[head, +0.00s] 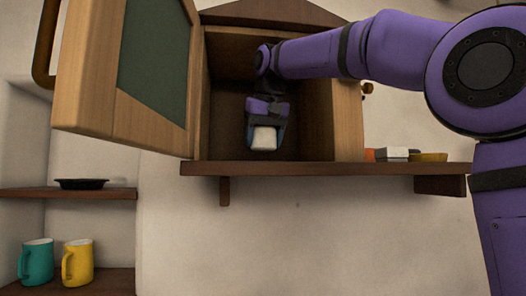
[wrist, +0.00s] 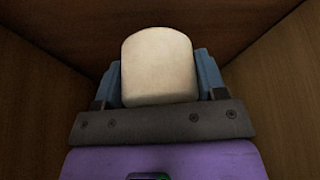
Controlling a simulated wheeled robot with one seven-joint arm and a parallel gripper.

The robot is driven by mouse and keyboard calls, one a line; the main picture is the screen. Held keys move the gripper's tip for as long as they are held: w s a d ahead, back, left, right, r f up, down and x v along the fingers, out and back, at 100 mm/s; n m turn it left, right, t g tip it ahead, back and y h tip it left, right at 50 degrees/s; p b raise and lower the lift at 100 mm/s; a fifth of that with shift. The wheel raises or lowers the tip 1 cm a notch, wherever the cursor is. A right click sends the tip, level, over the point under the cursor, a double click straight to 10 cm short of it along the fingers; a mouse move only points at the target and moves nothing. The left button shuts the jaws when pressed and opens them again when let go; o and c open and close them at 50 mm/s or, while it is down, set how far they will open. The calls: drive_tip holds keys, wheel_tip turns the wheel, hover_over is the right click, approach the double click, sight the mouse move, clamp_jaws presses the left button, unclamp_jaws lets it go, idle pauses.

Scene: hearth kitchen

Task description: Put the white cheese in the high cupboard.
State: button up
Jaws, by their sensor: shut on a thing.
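The white cheese (head: 264,138) is a pale rounded block. My gripper (head: 264,143) is shut on it inside the high cupboard (head: 318,110). The wrist view shows the cheese (wrist: 160,66) between the two blue fingers of my gripper (wrist: 160,82), with brown wooden walls around. The cupboard's door (head: 120,75), wood with a dark green panel, stands wide open to the left. The cheese is low in the cupboard, near its floor; I cannot tell whether it touches the floor. My gripper hides part of the cheese.
On the shelf (head: 300,169) right of the cupboard are a white block (head: 391,153), an orange thing (head: 369,154) and a yellow bowl (head: 429,157). Lower left shelves hold a dark dish (head: 81,184), a teal mug (head: 37,261) and a yellow mug (head: 79,262).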

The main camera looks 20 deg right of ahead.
sight(263, 150)
drive_tip(key=shift+f, duration=1.5)
drive_tip(key=o, duration=1)
drive_tip(key=shift+f, duration=0.1)
drive_tip(key=v, duration=0.3)
drive_tip(key=shift+s+r, duration=0.1)
drive_tip(key=shift+r, duration=0.15)
drive_tip(key=s, duration=1.2)
drive_tip(key=shift+f, duration=0.1)
